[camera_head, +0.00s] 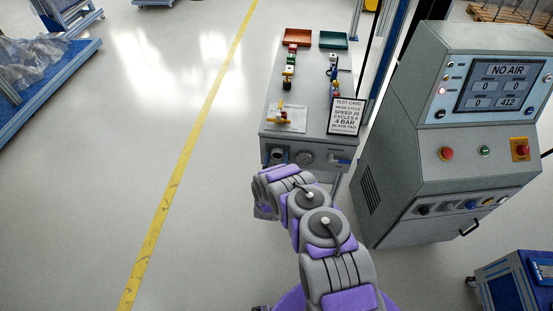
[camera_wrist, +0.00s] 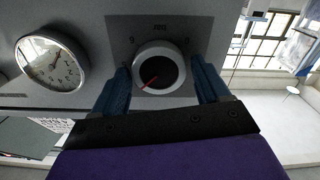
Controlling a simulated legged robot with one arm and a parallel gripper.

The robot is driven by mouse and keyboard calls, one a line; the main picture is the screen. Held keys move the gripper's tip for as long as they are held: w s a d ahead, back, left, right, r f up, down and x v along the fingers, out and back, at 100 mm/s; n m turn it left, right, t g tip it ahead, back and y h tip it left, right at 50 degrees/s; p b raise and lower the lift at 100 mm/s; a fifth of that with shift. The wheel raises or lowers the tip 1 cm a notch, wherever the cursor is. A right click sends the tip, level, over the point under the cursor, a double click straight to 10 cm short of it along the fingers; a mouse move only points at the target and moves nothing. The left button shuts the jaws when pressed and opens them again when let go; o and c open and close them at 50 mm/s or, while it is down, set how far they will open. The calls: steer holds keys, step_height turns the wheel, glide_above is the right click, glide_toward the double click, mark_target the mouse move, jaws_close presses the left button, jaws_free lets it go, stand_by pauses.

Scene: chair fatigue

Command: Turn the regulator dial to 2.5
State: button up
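The regulator dial (camera_wrist: 160,70) is a round knob with a white rim, a black face and a red pointer, on a dark square plate. Its pointer aims toward the lower left in the wrist view. In the head view the dial (camera_head: 277,155) appears at the left of the grey bench's front panel. My gripper (camera_wrist: 162,72) has its blue fingers on either side of the dial, with narrow gaps showing; contact is not evident. The fingers are hidden behind my arm in the head view.
A round pressure gauge (camera_wrist: 53,63) sits beside the dial. The bench (camera_head: 310,146) carries colored parts, red and green trays and a test card (camera_head: 346,115). A control console (camera_head: 440,130) at right reads NO AIR. Open floor lies left, with a yellow line (camera_head: 190,140).

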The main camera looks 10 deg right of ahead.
steer(key=c, duration=0.8)
steer(key=n, duration=0.3)
steer(key=shift+a+f+b, duration=0.1)
steer(key=shift+a+b, duration=0.05)
steer(key=shift+b, duration=0.15)
steer(key=n, duration=0.3)
steer(key=shift+n, duration=0.3)
steer(key=n, duration=0.3)
steer(key=shift+n, duration=0.3)
steer(key=shift+a+n, duration=0.1)
steer(key=shift+n, duration=1.4)
